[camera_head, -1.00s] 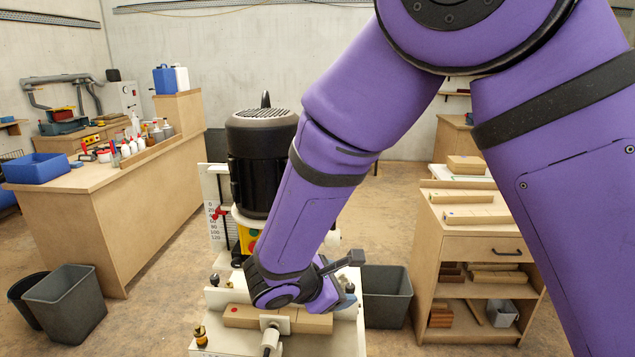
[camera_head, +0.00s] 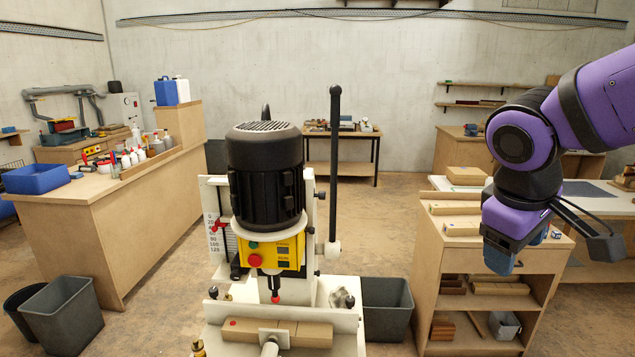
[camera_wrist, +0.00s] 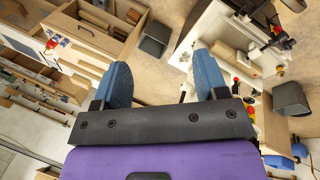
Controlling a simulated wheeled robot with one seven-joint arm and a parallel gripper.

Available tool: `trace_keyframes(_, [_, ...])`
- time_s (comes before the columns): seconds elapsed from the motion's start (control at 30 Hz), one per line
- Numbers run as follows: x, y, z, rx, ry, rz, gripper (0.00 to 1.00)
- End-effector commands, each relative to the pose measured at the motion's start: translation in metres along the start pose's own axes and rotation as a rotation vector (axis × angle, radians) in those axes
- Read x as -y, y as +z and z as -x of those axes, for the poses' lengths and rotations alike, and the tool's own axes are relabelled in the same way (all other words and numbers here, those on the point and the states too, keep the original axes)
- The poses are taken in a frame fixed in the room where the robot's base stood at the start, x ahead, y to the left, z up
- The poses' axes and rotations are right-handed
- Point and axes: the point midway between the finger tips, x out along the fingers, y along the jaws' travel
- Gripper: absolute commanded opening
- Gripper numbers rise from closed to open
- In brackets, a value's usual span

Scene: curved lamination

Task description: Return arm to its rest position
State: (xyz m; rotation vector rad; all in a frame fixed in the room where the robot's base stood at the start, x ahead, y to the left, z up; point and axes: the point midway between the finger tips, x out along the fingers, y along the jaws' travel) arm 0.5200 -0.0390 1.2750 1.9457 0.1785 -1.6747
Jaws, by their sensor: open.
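My gripper (camera_head: 500,258) hangs at the right of the head view, in front of the wooden cabinet (camera_head: 428,275). In the wrist view its two blue fingers (camera_wrist: 168,84) stand apart with nothing between them. My purple arm is folded at the right edge, clear of the machine. The machine with a black motor (camera_head: 265,175) and yellow control panel (camera_head: 270,252) stands at the centre. A wooden block (camera_head: 312,334) lies at its front, with a clamp against it.
A long wooden bench (camera_head: 130,215) with a blue bin (camera_head: 37,178) and bottles stands at the left. Grey bins (camera_head: 62,312) stand on the floor before it, and another grey bin (camera_head: 388,308) is right of the machine. Open floor (camera_head: 385,215) lies behind the machine.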

Motion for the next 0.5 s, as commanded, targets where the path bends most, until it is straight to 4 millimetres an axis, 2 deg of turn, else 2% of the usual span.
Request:
trace_keyframes(0.03, [-0.004, 0.012, 0.007, -0.030, -0.019, -0.064, 0.67])
trace_keyframes(0.2, [-0.007, 0.047, 0.025, -0.126, -0.089, -0.264, 0.67])
trace_keyframes(0.4, [-0.003, 0.077, 0.042, -0.236, -0.154, -0.457, 0.67])
trace_keyframes(0.5, [-0.001, 0.085, 0.047, -0.274, -0.173, -0.516, 0.67])
